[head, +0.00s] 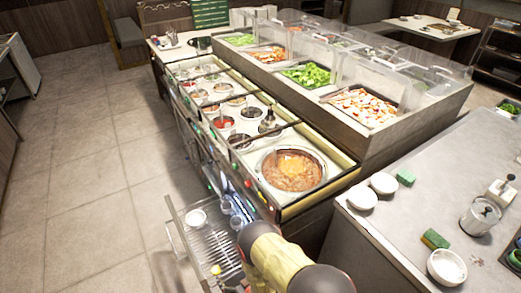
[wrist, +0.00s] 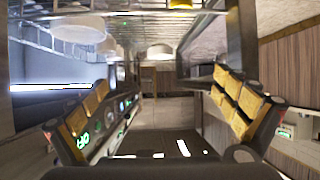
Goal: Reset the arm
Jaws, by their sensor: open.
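My gripper (wrist: 160,85) is open in the wrist view, with its two yellow-padded fingers spread wide. Nothing shows held between them. Part of my arm, cream-yellow with a dark joint, is at the bottom middle of the head view. It is low in front of the sauce counter (head: 342,180), near a wire shelf (head: 205,243). I cannot make out the fingers clearly in the head view. The wrist view is tilted, with metal edges and pale round shapes along its top.
The wire shelf juts from the counter front and bears a white bowl (head: 196,217) and clear cups (head: 237,222). A large pot of orange-brown sauce (head: 290,170) sits in the counter. A grey side table (head: 400,235) with bowls stands at right. The tiled floor at left is clear.

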